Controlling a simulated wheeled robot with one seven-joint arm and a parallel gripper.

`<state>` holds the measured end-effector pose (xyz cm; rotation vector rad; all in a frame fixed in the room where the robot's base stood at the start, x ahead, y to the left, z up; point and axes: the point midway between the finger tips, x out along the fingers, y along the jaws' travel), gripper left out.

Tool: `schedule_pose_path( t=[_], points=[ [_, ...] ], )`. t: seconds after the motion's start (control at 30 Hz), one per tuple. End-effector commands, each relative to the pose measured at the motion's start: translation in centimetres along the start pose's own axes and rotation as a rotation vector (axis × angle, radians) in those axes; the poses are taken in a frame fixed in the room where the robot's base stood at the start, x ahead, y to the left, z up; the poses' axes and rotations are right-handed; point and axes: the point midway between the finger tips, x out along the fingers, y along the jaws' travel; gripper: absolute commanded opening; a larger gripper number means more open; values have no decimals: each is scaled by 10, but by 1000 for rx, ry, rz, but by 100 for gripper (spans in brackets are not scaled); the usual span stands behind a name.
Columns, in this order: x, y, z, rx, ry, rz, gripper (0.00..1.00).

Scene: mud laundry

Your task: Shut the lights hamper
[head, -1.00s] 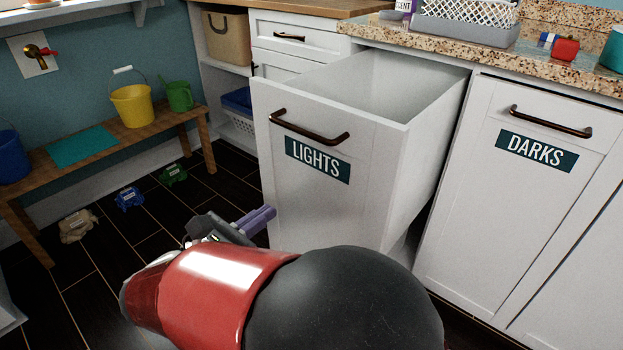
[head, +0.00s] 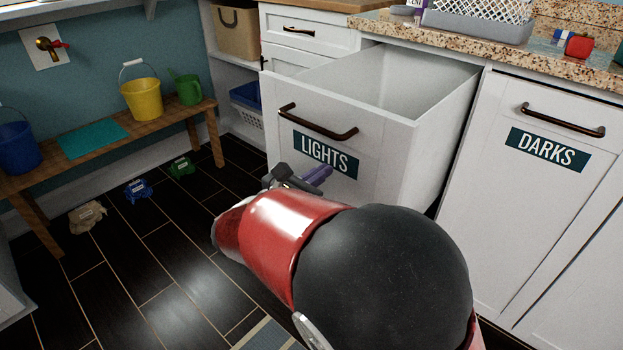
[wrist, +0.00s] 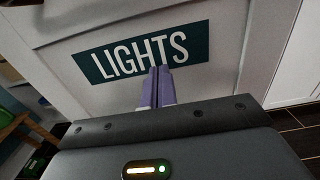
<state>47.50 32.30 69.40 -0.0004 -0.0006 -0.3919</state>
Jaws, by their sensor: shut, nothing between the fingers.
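The lights hamper (head: 378,150) is a white pull-out bin with a dark bar handle (head: 318,125) and a teal LIGHTS label (head: 326,152). It stands pulled out from the cabinet, its open top showing an empty-looking inside. My gripper (head: 322,174) is shut and empty, with its purple fingers just below the label in the head view. In the wrist view the fingers (wrist: 157,86) point at the front panel (wrist: 115,98) and overlap the label's lower edge. I cannot tell whether the fingertips touch the panel.
The shut DARKS hamper (head: 530,200) is to the right under the granite counter (head: 450,35). A wooden bench (head: 100,155) with buckets stands at the left wall. Several small bundles lie on the floor near it. The dark floor (head: 160,270) in front is mostly clear.

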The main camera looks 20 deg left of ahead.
Motion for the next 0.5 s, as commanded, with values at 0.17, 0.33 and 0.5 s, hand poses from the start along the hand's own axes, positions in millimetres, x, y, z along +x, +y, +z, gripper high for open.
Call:
schedule_pose_path(
  t=[0.17, 0.33, 0.5],
  points=[
    [0, 0, 0, 0, 0, 0, 0],
    [2, 0, 0, 0, 0, -1, 0],
    [17, -1, 0, 0, 1, -4, 0]
  ],
)
